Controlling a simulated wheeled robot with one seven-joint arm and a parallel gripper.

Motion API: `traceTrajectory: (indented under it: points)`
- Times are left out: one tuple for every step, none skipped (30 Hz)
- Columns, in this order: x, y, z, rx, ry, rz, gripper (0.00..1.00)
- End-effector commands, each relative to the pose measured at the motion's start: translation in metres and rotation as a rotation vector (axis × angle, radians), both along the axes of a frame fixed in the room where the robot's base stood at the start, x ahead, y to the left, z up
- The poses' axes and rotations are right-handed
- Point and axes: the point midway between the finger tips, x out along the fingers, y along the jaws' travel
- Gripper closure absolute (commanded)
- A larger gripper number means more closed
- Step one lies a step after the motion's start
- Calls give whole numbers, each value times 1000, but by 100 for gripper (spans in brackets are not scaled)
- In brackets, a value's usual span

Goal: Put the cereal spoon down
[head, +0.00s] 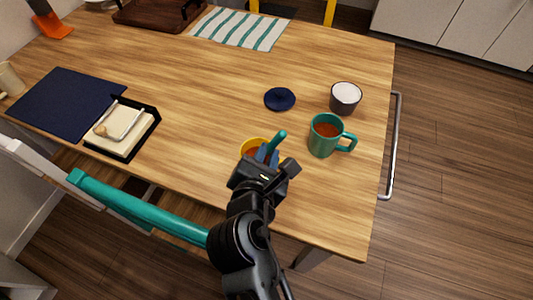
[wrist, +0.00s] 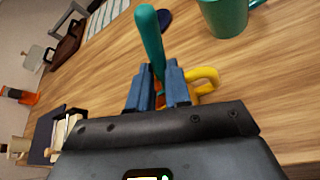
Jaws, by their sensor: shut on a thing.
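The cereal spoon shows as a teal handle (head: 277,141) sticking up from my gripper (head: 267,156). In the wrist view the teal handle (wrist: 150,38) stands between the two blue fingers, which are shut on it. The spoon's lower end is hidden by the gripper. A yellow cup (head: 249,145) with reddish-brown contents is just beyond and below the fingers, partly hidden by them. Its yellow handle (wrist: 205,78) shows right of the fingers in the wrist view. I cannot tell whether the spoon's lower end is inside the cup or above it.
A teal mug of tea (head: 322,142), a dark cup with white contents (head: 346,94) and a dark blue round coaster (head: 280,99) stand beyond my gripper. A black tray of napkins (head: 151,127) and a navy mat (head: 65,101) lie left. The wooden middle is clear.

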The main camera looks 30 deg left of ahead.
Motion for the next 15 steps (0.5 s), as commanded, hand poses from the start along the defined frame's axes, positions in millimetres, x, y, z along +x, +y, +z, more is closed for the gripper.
traceTrajectory:
  points:
    - [0,0,0,0,0,0,100]
    - [0,0,0,0,0,0,100]
    - [0,0,0,0,0,0,100]
    - [0,0,0,0,0,0,100]
    - [0,0,0,0,0,0,100]
    - [0,0,0,0,0,0,100]
    - [0,0,0,0,0,0,100]
    - [0,0,0,0,0,0,81]
    - [0,0,0,0,0,0,77]
    - [0,0,0,0,0,0,74]
    - [0,0,0,0,0,0,71]
    - [0,0,0,0,0,0,68]
    - [0,0,0,0,0,0,65]
    - [0,0,0,0,0,0,62]
    - [0,0,0,0,0,0,58]
